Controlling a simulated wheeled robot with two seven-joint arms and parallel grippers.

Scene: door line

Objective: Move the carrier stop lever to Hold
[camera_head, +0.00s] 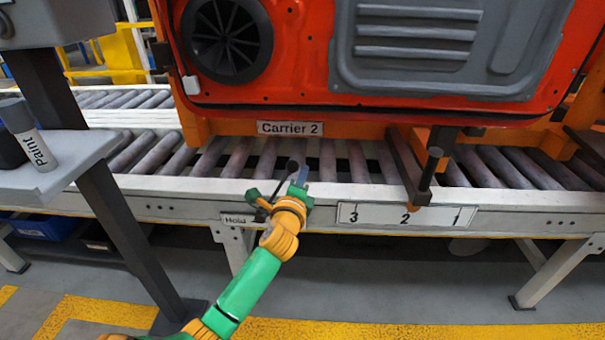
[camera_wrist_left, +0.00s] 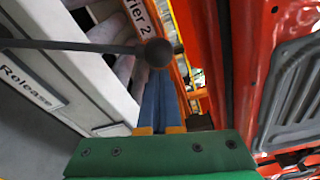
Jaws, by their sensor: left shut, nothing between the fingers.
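The carrier stop lever is a thin dark rod with a round ball knob (camera_wrist_left: 158,53). In the left wrist view the rod comes in from the left edge, passing above the "Release" label (camera_wrist_left: 30,88). In the head view the knob (camera_head: 292,166) shows just left of my fingertips, and my wrist hides part of the lever's base. My right gripper is not in view.
The orange carrier labelled "Carrier 2" (camera_head: 290,128) bears a red door (camera_head: 300,90) close above the rollers. A scale plate (camera_head: 405,216) with a pointer is right of my gripper.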

